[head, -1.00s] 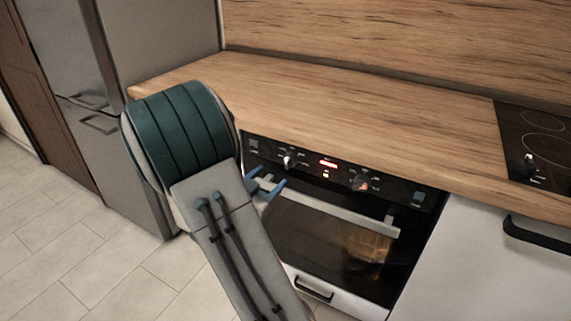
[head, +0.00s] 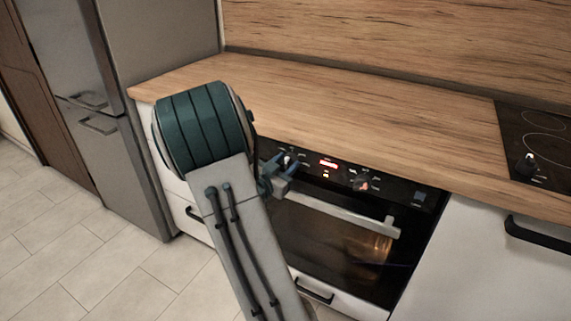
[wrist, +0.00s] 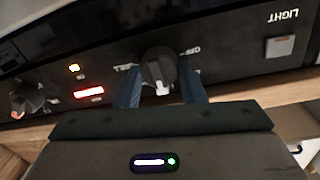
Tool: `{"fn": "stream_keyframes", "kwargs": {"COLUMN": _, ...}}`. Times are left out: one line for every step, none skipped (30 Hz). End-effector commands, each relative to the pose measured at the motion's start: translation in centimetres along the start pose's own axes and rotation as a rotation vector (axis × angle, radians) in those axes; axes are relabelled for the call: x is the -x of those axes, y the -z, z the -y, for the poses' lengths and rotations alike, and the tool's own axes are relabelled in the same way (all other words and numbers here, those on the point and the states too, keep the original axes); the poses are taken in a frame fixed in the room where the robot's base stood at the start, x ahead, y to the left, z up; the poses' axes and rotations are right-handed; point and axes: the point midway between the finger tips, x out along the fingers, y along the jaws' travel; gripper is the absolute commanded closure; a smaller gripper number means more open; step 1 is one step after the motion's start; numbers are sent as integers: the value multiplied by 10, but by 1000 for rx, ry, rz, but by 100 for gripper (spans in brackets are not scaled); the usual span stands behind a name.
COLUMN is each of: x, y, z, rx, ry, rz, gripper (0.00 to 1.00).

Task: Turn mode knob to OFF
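The oven's control panel carries a dark round knob (wrist: 158,68) with a white pointer mark, which points down in the wrist view. An OFF label shows just right of this knob there; another label at its left is partly hidden by a finger. My gripper (wrist: 161,92) is open, its two blue fingers on either side of the knob. Whether the fingers touch it I cannot tell. In the head view my gripper (head: 284,168) is at the panel's left part, partly covering the knob (head: 287,160).
A second knob (head: 361,184) sits further right on the panel, beyond a red lit display (head: 328,163). A LIGHT button (wrist: 281,46) shows in the wrist view. The oven handle (head: 345,212) runs below the panel. The wooden worktop (head: 370,125) overhangs above.

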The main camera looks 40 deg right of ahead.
Motion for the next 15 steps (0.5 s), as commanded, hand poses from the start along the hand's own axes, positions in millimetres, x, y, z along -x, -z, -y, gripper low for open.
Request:
{"fn": "stream_keyframes", "kwargs": {"x": 0, "y": 0, "z": 0, "rx": 0, "ry": 1, "rz": 0, "gripper": 86}}
{"fn": "stream_keyframes", "kwargs": {"x": 0, "y": 0, "z": 0, "rx": 0, "ry": 1, "rz": 0, "gripper": 86}}
{"fn": "stream_keyframes", "kwargs": {"x": 0, "y": 0, "z": 0, "rx": 0, "ry": 1, "rz": 0, "gripper": 86}}
{"fn": "stream_keyframes", "kwargs": {"x": 0, "y": 0, "z": 0, "rx": 0, "ry": 1, "rz": 0, "gripper": 86}}
{"fn": "stream_keyframes", "kwargs": {"x": 0, "y": 0, "z": 0, "rx": 1, "ry": 1, "rz": 0, "gripper": 86}}
{"fn": "stream_keyframes", "kwargs": {"x": 0, "y": 0, "z": 0, "rx": 4, "ry": 1, "rz": 0, "gripper": 86}}
{"fn": "stream_keyframes", "kwargs": {"x": 0, "y": 0, "z": 1, "rx": 7, "ry": 1, "rz": 0, "gripper": 86}}
{"fn": "stream_keyframes", "kwargs": {"x": 0, "y": 1, "z": 1, "rx": 12, "ry": 1, "rz": 0, "gripper": 86}}
{"fn": "stream_keyframes", "kwargs": {"x": 0, "y": 1, "z": 1, "rx": 20, "ry": 1, "rz": -1, "gripper": 86}}
{"fn": "stream_keyframes", "kwargs": {"x": 0, "y": 1, "z": 1, "rx": 27, "ry": 1, "rz": -1, "gripper": 86}}
{"fn": "stream_keyframes", "kwargs": {"x": 0, "y": 1, "z": 1, "rx": 36, "ry": 1, "rz": -2, "gripper": 86}}
{"fn": "stream_keyframes", "kwargs": {"x": 0, "y": 1, "z": 1, "rx": 50, "ry": 2, "rz": -2, "gripper": 86}}
{"fn": "stream_keyframes", "kwargs": {"x": 0, "y": 2, "z": 1, "rx": 64, "ry": 2, "rz": -3, "gripper": 86}}
{"fn": "stream_keyframes", "kwargs": {"x": 0, "y": 2, "z": 1, "rx": 80, "ry": 2, "rz": -3, "gripper": 86}}
{"fn": "stream_keyframes", "kwargs": {"x": 0, "y": 2, "z": 2, "rx": 102, "ry": 2, "rz": -5, "gripper": 86}}
